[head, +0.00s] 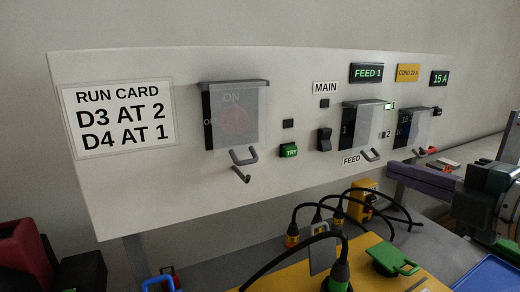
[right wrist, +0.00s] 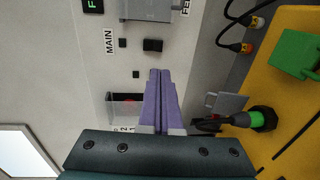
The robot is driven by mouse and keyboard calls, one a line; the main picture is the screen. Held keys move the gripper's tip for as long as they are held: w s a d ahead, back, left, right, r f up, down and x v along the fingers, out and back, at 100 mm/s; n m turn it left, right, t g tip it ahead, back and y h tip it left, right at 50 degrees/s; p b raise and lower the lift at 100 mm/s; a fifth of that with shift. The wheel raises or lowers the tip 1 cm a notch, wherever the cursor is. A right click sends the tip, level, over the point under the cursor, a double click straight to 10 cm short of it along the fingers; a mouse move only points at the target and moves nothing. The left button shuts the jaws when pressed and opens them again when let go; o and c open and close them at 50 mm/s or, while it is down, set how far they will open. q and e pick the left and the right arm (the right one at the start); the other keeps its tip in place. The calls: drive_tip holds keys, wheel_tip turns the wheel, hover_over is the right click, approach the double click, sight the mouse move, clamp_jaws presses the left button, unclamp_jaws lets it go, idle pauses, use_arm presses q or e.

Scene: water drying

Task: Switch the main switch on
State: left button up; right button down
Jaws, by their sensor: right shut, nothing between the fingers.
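The main switch (head: 324,139) is a black rocker on the white panel, below the MAIN label (head: 325,88) and a small dark square (head: 324,103). I cannot tell its position surely. It also shows in the right wrist view (right wrist: 152,45), just beyond my fingertips in the picture. My right gripper (head: 391,166) has purple fingers, shut and empty, at the right of the head view, apart from the switch and in front of the panel's lower right. In the right wrist view my right gripper (right wrist: 160,71) points towards the panel. My left gripper is not in view.
A clear-covered switch with a hooked handle (head: 240,155), a green TRY button (head: 289,150) and two covered feed switches (head: 362,125) share the panel. A run card (head: 118,117) is at left. Black cables, plugs and a green box (head: 390,258) lie on the yellow surface below.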

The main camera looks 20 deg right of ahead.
sight(327, 149)
drive_tip(key=w, duration=0.4)
drive_tip(key=w+f, duration=0.1)
drive_tip(key=w, duration=0.4)
drive_tip(key=w+a, duration=0.1)
drive_tip(key=w, duration=0.3)
drive_tip(key=shift+w+f+b, duration=0.2)
drive_tip(key=shift+f+b, duration=0.1)
drive_tip(key=shift+b, duration=0.1)
